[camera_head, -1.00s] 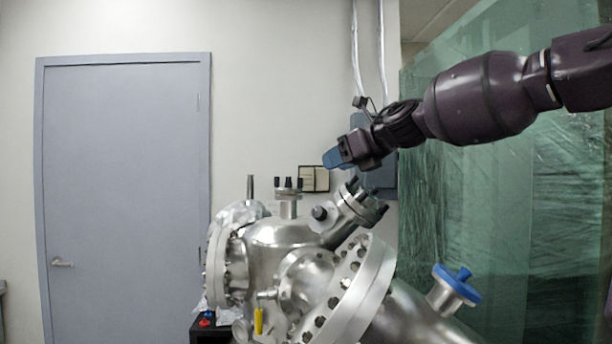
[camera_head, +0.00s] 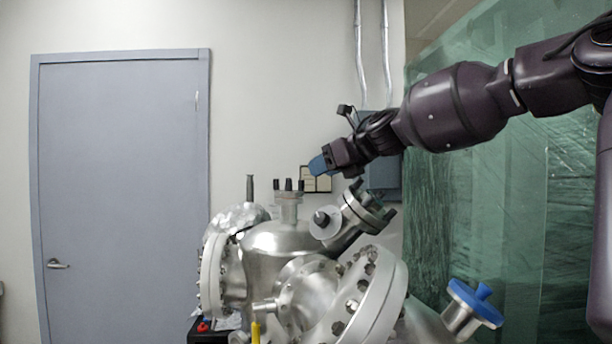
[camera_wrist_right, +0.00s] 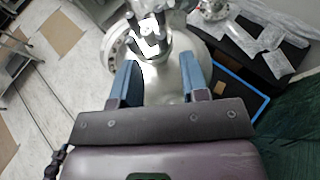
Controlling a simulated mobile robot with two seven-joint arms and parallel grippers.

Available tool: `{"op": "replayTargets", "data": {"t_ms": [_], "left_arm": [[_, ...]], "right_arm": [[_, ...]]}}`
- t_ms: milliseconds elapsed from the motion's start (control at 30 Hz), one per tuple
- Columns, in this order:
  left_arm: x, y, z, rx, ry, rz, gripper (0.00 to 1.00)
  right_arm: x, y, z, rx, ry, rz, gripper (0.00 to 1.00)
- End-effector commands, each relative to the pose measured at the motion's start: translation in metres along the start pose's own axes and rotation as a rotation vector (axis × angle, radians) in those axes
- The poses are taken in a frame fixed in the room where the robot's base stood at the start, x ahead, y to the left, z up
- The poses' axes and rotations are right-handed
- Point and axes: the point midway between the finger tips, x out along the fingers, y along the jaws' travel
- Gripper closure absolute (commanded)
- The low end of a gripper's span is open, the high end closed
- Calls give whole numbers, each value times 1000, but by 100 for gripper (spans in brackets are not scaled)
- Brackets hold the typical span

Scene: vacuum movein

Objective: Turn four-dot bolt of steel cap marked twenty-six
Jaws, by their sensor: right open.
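A steel vacuum chamber (camera_head: 275,247) stands in the lower middle of the head view, with several flanged ports. An angled port with a bolted cap (camera_head: 366,207) rises at its upper right, and a top port with dark upright bolts (camera_head: 289,196) stands left of it. I cannot read a number or dots on any cap. My right gripper (camera_head: 320,166) is above and between these ports, apart from both. In the right wrist view its two blue fingers (camera_wrist_right: 160,78) are spread and empty, with steel fittings (camera_wrist_right: 150,35) beyond them. My left gripper is not in view.
A blue-capped port (camera_head: 474,302) juts out at lower right. A large bolted flange (camera_head: 368,297) faces front. A yellow handle (camera_head: 255,332) hangs low. Green plastic sheeting (camera_head: 480,215) covers the right side.

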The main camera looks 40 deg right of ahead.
Motion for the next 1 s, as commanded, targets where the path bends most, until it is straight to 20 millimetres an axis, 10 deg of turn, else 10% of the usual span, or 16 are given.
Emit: {"op": "replayTargets", "data": {"t_ms": [1000], "left_arm": [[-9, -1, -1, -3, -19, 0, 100]], "right_arm": [[61, 0, 0, 1, -1, -1, 59]]}}
